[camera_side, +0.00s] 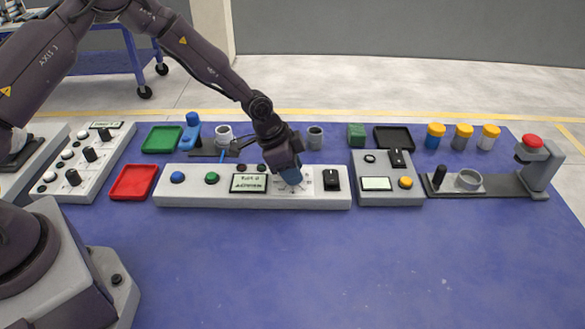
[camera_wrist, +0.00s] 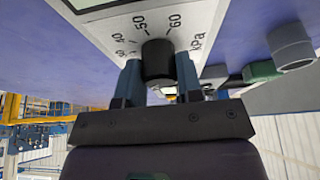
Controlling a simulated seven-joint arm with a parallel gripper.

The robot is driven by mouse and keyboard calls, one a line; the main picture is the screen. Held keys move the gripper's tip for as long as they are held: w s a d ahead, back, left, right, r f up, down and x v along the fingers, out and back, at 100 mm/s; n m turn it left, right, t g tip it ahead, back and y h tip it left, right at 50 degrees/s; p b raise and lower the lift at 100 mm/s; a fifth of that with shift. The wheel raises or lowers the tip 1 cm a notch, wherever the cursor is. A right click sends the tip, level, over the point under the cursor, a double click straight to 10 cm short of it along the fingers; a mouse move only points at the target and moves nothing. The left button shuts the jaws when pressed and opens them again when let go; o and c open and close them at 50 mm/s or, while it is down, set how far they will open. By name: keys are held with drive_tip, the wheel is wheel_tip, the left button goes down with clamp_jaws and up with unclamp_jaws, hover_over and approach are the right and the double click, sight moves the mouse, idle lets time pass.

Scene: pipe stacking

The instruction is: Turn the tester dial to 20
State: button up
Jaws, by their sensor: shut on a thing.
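The tester is a long light-grey panel (camera_side: 330,201) in the middle of the blue table. Its dial (camera_wrist: 158,60) is a black round knob on a white plate marked with numbers such as 40, 50 and 60 and "kPa". My gripper (camera_side: 291,180) reaches down onto the panel from above and hides the dial in the side view. In the wrist view my gripper's blue fingers (camera_wrist: 157,76) stand on either side of the knob, shut on it. The knob's pointer is not clear. The tester's display (camera_side: 249,183) shows text too small to read.
A black switch (camera_side: 331,179) stands just right of my gripper on the panel. A blue button (camera_side: 177,177) and a green button (camera_side: 212,178) are at its left. Grey cups (camera_side: 315,137) stand behind. The table's front is clear.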

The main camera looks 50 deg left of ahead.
idle(0.4)
drive_tip(key=o, duration=0.9)
drive_tip(key=v, duration=1.3)
drive_tip(key=shift+w, duration=0.15)
